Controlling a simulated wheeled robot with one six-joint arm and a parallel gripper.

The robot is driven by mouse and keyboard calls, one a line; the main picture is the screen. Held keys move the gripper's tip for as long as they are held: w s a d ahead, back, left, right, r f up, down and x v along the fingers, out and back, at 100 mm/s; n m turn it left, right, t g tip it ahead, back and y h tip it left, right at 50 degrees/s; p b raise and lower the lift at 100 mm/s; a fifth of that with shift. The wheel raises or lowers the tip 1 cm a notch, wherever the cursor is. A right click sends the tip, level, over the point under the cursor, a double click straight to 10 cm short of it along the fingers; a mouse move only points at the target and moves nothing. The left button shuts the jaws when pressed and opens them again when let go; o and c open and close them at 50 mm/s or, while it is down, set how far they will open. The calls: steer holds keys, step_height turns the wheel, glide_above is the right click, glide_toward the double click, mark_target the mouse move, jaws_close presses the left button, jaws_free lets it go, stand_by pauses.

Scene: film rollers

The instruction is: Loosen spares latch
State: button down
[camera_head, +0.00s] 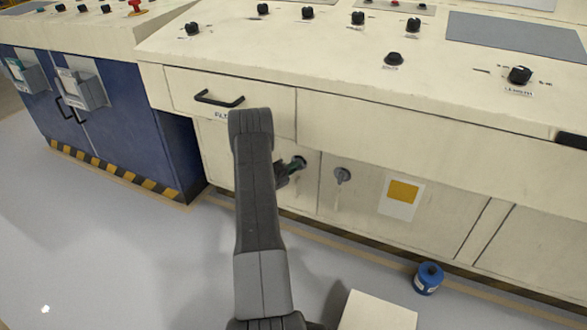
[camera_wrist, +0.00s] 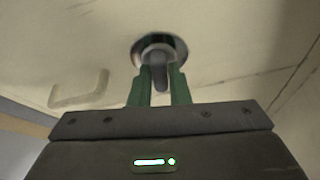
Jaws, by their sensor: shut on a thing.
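Two round grey turn latches sit on the pale lower cabinet doors. In the wrist view, the green fingers of my gripper (camera_wrist: 159,76) are shut on the grip of this latch (camera_wrist: 157,56), one on each side. The door with this latch looks closed. I cannot read which latch is the spares one.
A drawer with a black handle (camera_head: 219,99) is above the held latch. A blue canister (camera_head: 428,278) and a pale box (camera_head: 377,312) stand on the floor in front. A blue cabinet (camera_head: 135,130) is at left. Open floor lies at lower left.

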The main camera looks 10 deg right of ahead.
steer(key=shift+n+h, duration=0.3)
steer(key=shift+n, duration=0.5)
steer(key=c, duration=1.4)
jaws_free()
steer(key=p+v, duration=0.4)
steer(key=v, duration=1)
steer(key=shift+d+f, duration=0.15)
